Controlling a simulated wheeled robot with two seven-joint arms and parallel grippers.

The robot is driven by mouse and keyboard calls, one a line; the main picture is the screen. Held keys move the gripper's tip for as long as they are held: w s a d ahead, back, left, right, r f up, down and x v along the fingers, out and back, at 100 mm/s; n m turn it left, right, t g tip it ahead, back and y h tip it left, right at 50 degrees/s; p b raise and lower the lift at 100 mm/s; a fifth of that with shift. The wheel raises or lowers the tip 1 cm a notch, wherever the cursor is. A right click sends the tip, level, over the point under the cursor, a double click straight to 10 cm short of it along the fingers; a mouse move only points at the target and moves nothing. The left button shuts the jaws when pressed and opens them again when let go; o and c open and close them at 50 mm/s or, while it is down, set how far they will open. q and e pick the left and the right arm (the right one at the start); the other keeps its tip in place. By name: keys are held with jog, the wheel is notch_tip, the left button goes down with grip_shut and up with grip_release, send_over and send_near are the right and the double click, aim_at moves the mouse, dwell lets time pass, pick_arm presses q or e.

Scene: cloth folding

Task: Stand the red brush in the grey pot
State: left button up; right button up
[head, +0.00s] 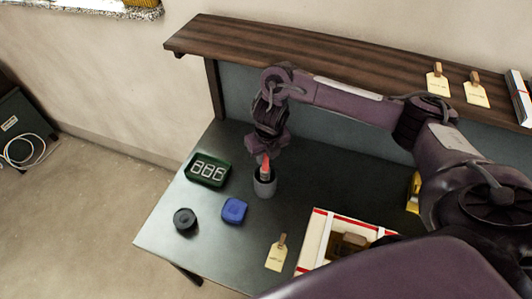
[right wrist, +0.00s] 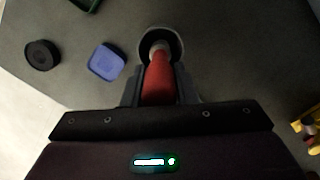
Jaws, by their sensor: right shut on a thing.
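The grey pot (head: 265,187) stands on the dark table. The red brush (head: 266,166) is upright, with its lower end inside the pot's mouth. My right gripper (head: 265,155) is above the pot and shut on the upper part of the brush. In the right wrist view the red brush (right wrist: 157,80) lies between the two fingers, and its far end reaches into the round opening of the grey pot (right wrist: 177,45). Whether the brush touches the pot's bottom is hidden. My left gripper is in neither view.
A white and red box (head: 316,235) and a tag (head: 277,255) are at the front right. A wooden shelf (head: 230,38) runs behind.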

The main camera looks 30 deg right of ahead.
aim_at(266, 165)
jog(key=shift+f+b, duration=1.2)
jog(key=shift+f, duration=0.6)
jog(key=o, duration=1.1)
jog(key=shift+c, duration=0.2)
notch_tip(266, 165, up, 8)
jog(key=s+p, duration=0.1)
jog(key=p, duration=0.1)
jog(key=shift+f, duration=0.15)
jog(key=shift+s+a, duration=0.1)
